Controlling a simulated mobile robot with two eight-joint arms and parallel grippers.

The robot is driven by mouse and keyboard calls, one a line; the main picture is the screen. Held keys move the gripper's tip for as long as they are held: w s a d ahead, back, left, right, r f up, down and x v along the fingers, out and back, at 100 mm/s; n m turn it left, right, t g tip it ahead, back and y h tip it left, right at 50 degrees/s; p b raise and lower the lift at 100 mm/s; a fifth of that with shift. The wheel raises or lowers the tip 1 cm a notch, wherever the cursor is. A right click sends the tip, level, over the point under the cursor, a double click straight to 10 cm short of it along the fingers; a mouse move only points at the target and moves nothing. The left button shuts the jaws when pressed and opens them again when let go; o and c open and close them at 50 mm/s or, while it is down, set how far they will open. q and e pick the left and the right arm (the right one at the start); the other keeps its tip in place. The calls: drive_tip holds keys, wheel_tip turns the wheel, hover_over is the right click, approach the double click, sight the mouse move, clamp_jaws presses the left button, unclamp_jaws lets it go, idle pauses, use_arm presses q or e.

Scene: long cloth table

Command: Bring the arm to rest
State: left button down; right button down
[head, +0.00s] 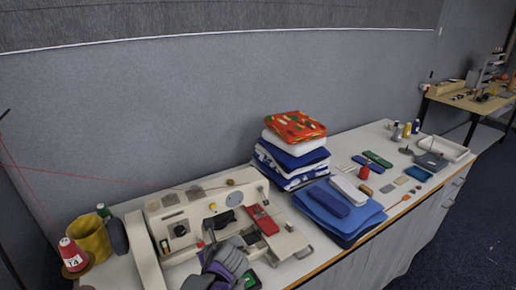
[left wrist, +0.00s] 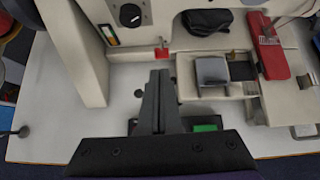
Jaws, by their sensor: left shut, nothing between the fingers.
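My left gripper (head: 222,262) is in front of the white sewing machine (head: 160,212), at the table's front edge in the head view. In the left wrist view its two fingers (left wrist: 159,88) lie together, shut, with nothing between them. The fingers point toward the machine, near a small red part (left wrist: 162,53) on it. I cannot tell whether they touch the machine. My right gripper is in neither view.
A yellow container (head: 92,238) and a red thread cone (head: 72,254) stand left of the machine. Folded cloth stacks (head: 290,160) and blue folded fabric (head: 325,212) lie to its right. Small tools and a white tray (head: 452,150) fill the far right end. Free floor (head: 470,250) shows right of the table.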

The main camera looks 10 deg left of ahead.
use_arm(q)
drive_tip(key=s+d+f+n+g+h, duration=0.1)
drive_tip(key=s+n+h, duration=0.2)
drive_tip(key=s+n, duration=0.9)
drive_tip(key=s+d+f+n+g+h, duration=0.1)
drive_tip(key=s+d+f+n+h, duration=0.1)
drive_tip(key=s+n, duration=1)
drive_tip(key=n, duration=0.4)
drive_tip(key=shift+d+f+h, duration=0.3)
drive_tip(key=shift+h, duration=0.1)
